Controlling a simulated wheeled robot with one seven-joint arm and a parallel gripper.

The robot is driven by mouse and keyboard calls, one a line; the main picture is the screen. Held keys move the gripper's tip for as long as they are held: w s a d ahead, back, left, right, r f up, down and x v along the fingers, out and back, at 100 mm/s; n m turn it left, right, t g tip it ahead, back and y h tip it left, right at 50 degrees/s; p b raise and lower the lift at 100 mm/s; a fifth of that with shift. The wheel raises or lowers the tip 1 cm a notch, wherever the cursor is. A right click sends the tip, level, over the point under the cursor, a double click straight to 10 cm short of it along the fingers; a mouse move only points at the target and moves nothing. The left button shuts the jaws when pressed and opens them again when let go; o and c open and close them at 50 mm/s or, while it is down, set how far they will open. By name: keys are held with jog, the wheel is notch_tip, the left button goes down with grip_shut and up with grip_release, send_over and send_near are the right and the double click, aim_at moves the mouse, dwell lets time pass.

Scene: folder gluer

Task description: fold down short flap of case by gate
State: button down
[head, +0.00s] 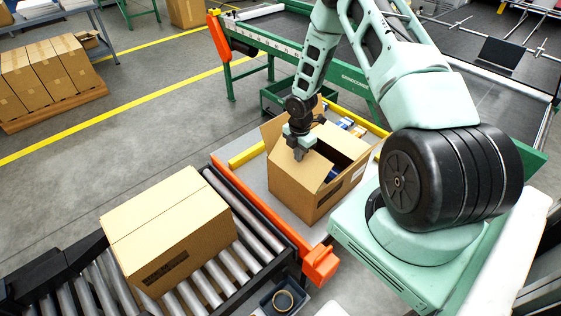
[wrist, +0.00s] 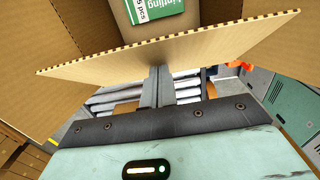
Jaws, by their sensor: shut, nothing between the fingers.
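The open brown case (head: 310,194) stands on a grey table beside the orange gate (head: 258,208). Its near short flap (head: 298,174) is tilted, neither upright nor flat; in the wrist view this flap (wrist: 190,48) spans the picture with its corrugated edge showing. A side flap (head: 274,128) stands up at the left. A green and white labelled item (wrist: 158,10) lies inside. My gripper (head: 299,153) is shut and empty, pointing down at the short flap. Its fingers (wrist: 157,80) overlap the flap's edge in the wrist view; I cannot tell whether they touch.
A closed case (head: 168,225) sits on the roller conveyor (head: 232,262) at the left. Small blue and white boxes (head: 350,125) lie behind the open case. A green-framed machine (head: 270,50) stands beyond. A bin with tape (head: 283,300) is at the front. Open floor lies left.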

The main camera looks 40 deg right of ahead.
aim_at(306, 155)
jog(key=shift+d+f, duration=0.15)
jog(key=shift+d, duration=0.35)
jog(key=shift+d+f+b, duration=0.4)
jog(key=shift+d+f, duration=0.45)
jog(key=shift+d, duration=0.15)
jog(key=shift+w+d+f+b, duration=0.1)
jog(key=shift+d+f+b, duration=0.55)
jog(key=shift+f, duration=0.3)
jog(key=shift+r, duration=0.15)
notch_tip(306, 155, up, 9)
jog(key=p, duration=0.6)
jog(key=shift+p, duration=0.4)
